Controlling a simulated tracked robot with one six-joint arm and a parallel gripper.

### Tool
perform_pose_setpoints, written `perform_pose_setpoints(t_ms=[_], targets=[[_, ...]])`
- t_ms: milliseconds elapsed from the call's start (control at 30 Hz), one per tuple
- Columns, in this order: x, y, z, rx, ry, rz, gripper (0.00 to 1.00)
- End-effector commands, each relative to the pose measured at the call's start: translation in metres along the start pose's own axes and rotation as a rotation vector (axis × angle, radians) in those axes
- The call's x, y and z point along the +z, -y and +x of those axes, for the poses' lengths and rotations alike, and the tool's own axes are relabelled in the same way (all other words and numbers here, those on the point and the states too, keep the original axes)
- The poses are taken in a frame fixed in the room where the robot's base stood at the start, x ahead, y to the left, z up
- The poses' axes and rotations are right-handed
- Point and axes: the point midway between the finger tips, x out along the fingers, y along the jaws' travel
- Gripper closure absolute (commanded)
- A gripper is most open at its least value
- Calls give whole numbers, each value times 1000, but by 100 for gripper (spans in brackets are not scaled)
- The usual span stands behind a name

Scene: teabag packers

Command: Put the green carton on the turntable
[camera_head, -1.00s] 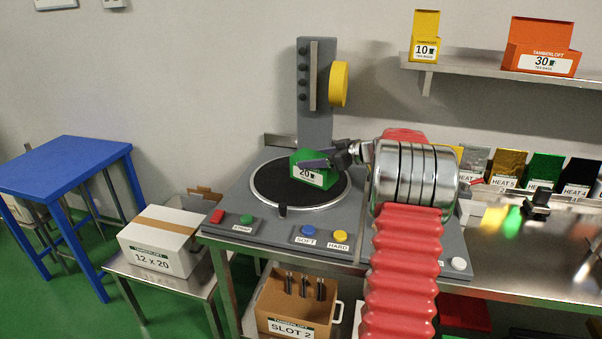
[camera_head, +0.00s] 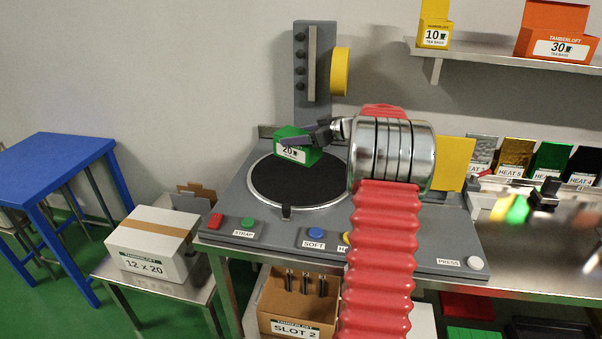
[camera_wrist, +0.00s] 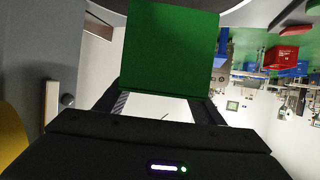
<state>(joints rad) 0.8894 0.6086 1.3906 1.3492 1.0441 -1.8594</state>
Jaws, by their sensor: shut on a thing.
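The green carton (camera_head: 293,153), labelled 20, is in my gripper (camera_head: 306,138). In the wrist view its green face (camera_wrist: 172,45) fills the top middle, between the two dark fingers (camera_wrist: 162,100). In the head view the carton appears over the back-left part of the turntable (camera_head: 300,190), a black disc with a pale rim on a grey machine. Whether its underside touches the disc or hangs above it, I cannot tell. The rest of the disc is bare.
A grey post with a yellow disc (camera_head: 340,71) stands behind the turntable. Buttons, including a blue one (camera_head: 316,233), line the machine's front edge. A white carton (camera_head: 152,240) is on a low table at left. A shelf (camera_head: 470,52) holds yellow and orange cartons.

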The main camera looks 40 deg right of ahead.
Motion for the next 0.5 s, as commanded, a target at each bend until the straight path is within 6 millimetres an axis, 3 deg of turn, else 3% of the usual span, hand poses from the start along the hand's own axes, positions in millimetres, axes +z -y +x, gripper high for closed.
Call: perform_pose_setpoints(t_ms=[167,500], targets=[[12,0,4,0,1,4,59],[56,0,22,1,0,1,59]])
